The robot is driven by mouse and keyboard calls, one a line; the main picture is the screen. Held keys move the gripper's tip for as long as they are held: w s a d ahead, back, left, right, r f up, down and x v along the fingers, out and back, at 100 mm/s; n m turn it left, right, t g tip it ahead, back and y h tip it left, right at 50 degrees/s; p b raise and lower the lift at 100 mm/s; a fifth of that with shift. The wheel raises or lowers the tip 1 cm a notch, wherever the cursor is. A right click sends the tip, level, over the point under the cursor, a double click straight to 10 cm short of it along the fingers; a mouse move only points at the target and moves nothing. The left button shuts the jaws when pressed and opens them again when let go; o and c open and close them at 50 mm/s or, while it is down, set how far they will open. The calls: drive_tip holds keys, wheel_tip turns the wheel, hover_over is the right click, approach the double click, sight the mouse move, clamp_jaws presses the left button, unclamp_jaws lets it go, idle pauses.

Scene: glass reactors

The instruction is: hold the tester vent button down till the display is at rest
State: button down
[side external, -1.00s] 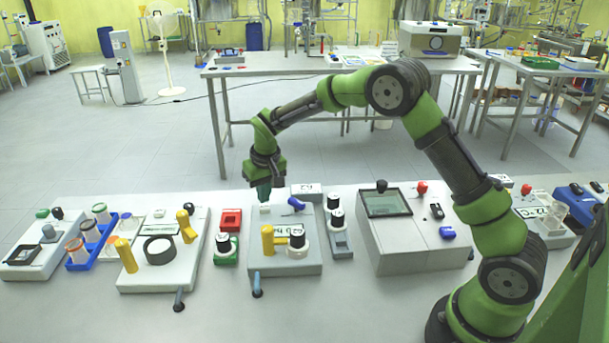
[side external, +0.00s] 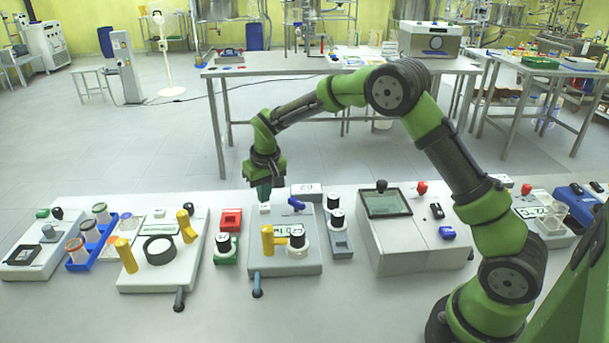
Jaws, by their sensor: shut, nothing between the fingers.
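The tester (side external: 285,262) appears to be the grey-white box in the middle of the front table. It has a yellow lever (side external: 267,240), a dark-topped white cylinder (side external: 298,241), a blue lever (side external: 296,203) and a small white button (side external: 265,208) at its back left. Its display (side external: 283,230) is partly covered by the lever and cylinder, and I cannot read the digits surely. My gripper (side external: 264,198) is shut and empty, pointing down at the white button. Its tips touch the button or are just above it; I cannot tell which, nor whether the button is down.
Left of the tester stand a red block (side external: 231,219), a green-based piece (side external: 226,252) and another box with yellow levers (side external: 160,275). To the right are a grey stand with dark-topped cylinders (side external: 341,241) and a large screen box (side external: 415,247). The front table strip is mostly clear.

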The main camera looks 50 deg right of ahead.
sight(265, 206)
drive_tip(key=shift+f, duration=0.2)
idle(0.3)
drive_tip(key=shift+f, duration=0.8)
drive_tip(key=shift+r, duration=3.6)
